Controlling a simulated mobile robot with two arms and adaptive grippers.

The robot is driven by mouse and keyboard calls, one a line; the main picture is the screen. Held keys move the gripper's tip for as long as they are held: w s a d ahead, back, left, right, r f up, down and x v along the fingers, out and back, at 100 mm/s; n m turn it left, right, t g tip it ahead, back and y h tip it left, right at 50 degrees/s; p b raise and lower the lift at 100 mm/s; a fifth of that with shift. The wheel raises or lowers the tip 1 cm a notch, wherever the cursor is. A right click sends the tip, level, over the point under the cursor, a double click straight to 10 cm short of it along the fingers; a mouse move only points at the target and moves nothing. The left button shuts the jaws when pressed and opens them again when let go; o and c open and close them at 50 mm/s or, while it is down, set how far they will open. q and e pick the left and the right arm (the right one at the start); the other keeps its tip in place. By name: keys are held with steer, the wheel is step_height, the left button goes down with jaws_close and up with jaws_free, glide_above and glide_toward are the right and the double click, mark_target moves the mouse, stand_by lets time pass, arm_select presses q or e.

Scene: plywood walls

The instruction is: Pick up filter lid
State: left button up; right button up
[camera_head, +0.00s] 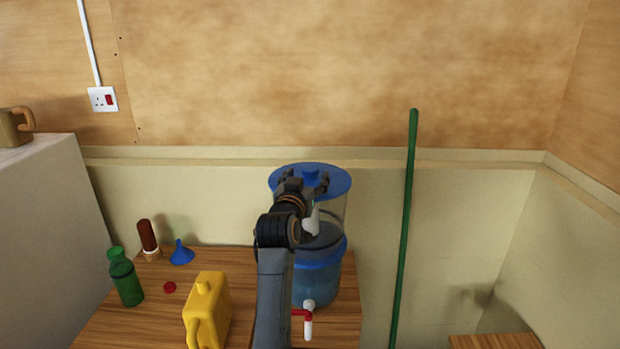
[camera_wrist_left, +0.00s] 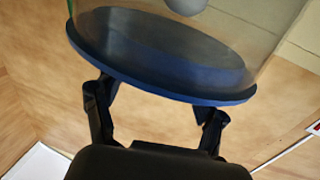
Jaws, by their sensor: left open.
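The filter lid (camera_head: 338,180) is a flat blue disc with a raised knob, lying on top of the clear water filter (camera_head: 318,285). In the left wrist view the lid (camera_wrist_left: 160,87) shows as a dark blue disc at the filter's end, with the clear wall beyond it. My left gripper (camera_head: 307,186) is at the lid, and its arm hides part of the filter. Its two fingers are spread apart in the left wrist view (camera_wrist_left: 156,118), near the lid's rim. The knob is hidden there, and I cannot tell whether the fingers touch the lid. My right gripper is not in view.
The filter has a red-handled tap (camera_head: 307,318). On the wooden table (camera_head: 135,325) to its left are a yellow jug (camera_head: 208,312), green bottle (camera_head: 126,280), blue funnel (camera_head: 181,254), red cap (camera_head: 169,287) and brown bottle (camera_head: 148,238). A green pole (camera_head: 407,210) stands to the right.

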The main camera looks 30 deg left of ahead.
mark_target(308, 172)
arm_select(q)
steer(key=shift+p+x, duration=0.35)
steer(key=shift+x, duration=1.45)
steer(key=shift+s+a, duration=0.1)
steer(key=shift+c, duration=0.4)
jaws_close()
